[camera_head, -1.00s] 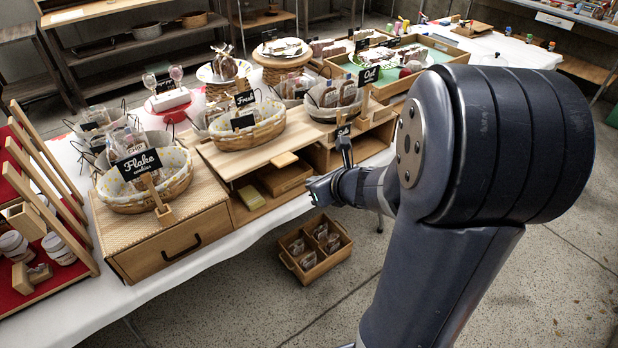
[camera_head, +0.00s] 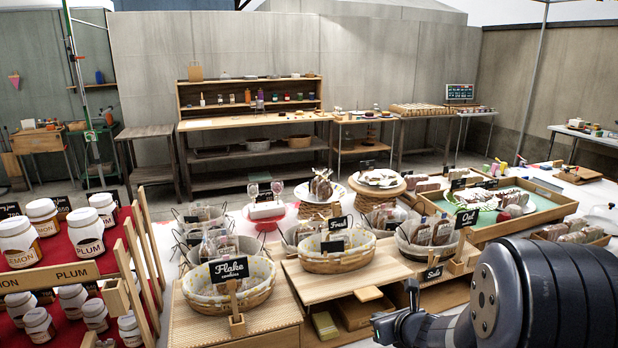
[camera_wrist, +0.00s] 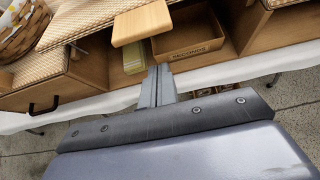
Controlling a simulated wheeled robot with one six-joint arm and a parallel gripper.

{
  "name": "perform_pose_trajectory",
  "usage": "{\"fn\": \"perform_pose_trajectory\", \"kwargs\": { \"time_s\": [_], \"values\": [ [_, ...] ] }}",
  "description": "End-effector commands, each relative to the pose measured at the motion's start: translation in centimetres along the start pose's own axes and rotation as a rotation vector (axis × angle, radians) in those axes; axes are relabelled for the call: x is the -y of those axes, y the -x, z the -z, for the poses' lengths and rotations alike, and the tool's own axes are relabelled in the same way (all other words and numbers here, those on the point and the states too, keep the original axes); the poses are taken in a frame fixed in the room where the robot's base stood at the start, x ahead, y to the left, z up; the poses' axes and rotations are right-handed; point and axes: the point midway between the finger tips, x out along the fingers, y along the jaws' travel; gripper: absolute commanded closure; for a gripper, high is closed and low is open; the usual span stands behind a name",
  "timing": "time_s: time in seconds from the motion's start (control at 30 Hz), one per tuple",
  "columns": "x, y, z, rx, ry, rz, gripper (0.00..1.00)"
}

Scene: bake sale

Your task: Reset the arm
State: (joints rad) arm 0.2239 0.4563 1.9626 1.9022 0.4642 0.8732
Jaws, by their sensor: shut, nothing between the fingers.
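My gripper (camera_wrist: 157,72) shows in the wrist view with its fingers together and nothing between them. It points at the wooden display stand, just in front of an open compartment that holds a box marked "SECONDS" (camera_wrist: 190,45). A light wooden board (camera_wrist: 142,24) sticks out just above the fingertips. In the head view my arm fills the lower right corner, and only part of the dark wrist end shows low in front of the stand; the fingertips are hard to make out there.
Baskets of baked goods stand on the display, with a "Flake" basket (camera_head: 240,290) and a "Fresh" basket (camera_head: 338,257). A jar rack (camera_head: 70,262) is at the left. A green-lined tray (camera_head: 538,209) is at the right. Open floor (camera_wrist: 290,115) lies in front of the stand.

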Motion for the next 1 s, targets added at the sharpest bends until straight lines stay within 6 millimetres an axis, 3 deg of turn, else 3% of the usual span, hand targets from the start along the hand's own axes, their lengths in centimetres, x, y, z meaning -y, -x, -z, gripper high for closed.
{"fn": "perform_pose_trajectory", "kwargs": {
  "time_s": [0.07,0.13,0.33,0.8,1.0],
  "values": [
    [-0.1,-1.4,0.1,-0.001,0.001,-0.003,1.0],
    [-0.3,-1.1,-1.2,0.003,0.001,-0.001,1.0],
    [-0.7,-0.7,-2.2,0.008,0.001,0.002,1.0],
    [-0.8,-0.6,-2.3,0.008,0.002,0.002,1.0],
    [-1.8,-0.7,-2.1,0.004,0.026,-0.019,1.0]
  ]
}}
